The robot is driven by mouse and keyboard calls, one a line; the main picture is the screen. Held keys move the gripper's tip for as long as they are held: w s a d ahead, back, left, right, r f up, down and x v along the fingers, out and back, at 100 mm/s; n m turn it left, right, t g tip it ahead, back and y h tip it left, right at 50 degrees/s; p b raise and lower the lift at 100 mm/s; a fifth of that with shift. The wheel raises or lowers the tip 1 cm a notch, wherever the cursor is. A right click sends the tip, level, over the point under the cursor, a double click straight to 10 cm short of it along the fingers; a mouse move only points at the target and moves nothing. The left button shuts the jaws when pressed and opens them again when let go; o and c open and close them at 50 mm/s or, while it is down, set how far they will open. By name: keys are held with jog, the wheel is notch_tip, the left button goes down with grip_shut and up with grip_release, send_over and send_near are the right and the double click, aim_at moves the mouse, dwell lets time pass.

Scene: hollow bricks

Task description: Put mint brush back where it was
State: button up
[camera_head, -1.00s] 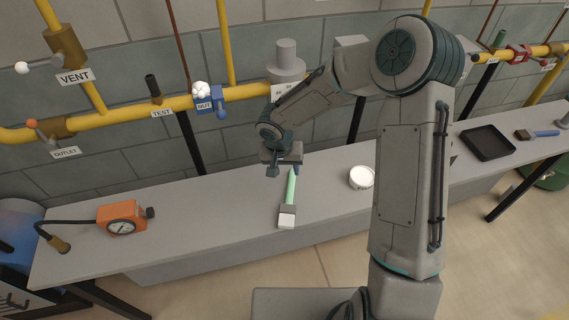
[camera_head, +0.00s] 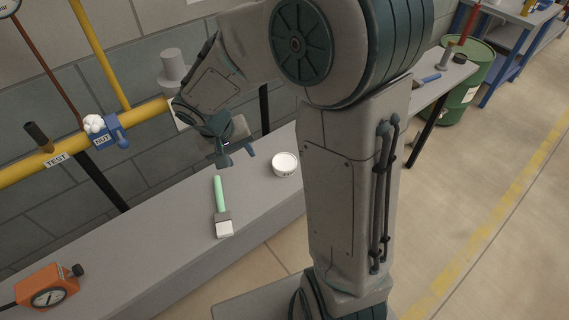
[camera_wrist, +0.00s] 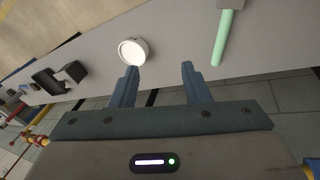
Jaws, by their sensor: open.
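The mint brush (camera_head: 219,196) lies flat on the grey bench (camera_head: 130,245), its mint handle toward the wall and its white bristles toward the front edge. In the wrist view its mint handle (camera_wrist: 224,42) shows at the upper right, and its bristle end is out of frame. My gripper (camera_head: 236,161) is above the bench, beyond the handle end of the brush and apart from it. In the wrist view my gripper (camera_wrist: 159,74) has its two blue fingers spread with nothing between them.
A white cup (camera_head: 285,164) stands on the bench right of the brush; it also shows in the wrist view (camera_wrist: 133,51). An orange gauge box (camera_head: 48,287) sits at the left. A yellow pipe (camera_head: 20,168) with valves runs along the wall. A green barrel (camera_head: 462,85) stands far right.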

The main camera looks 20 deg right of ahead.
jog(key=s+d+r+t+y, duration=0.1)
jog(key=s+d+r, duration=0.2)
jog(key=s+r, duration=0.2)
jog(key=s+d+r+t+y, duration=0.1)
jog(key=s+r, duration=0.4)
jog(key=s, duration=0.5)
jog(key=shift+s+d+n+y, duration=0.3)
jog(key=shift+d+y, duration=0.3)
jog(key=shift+d, duration=0.45)
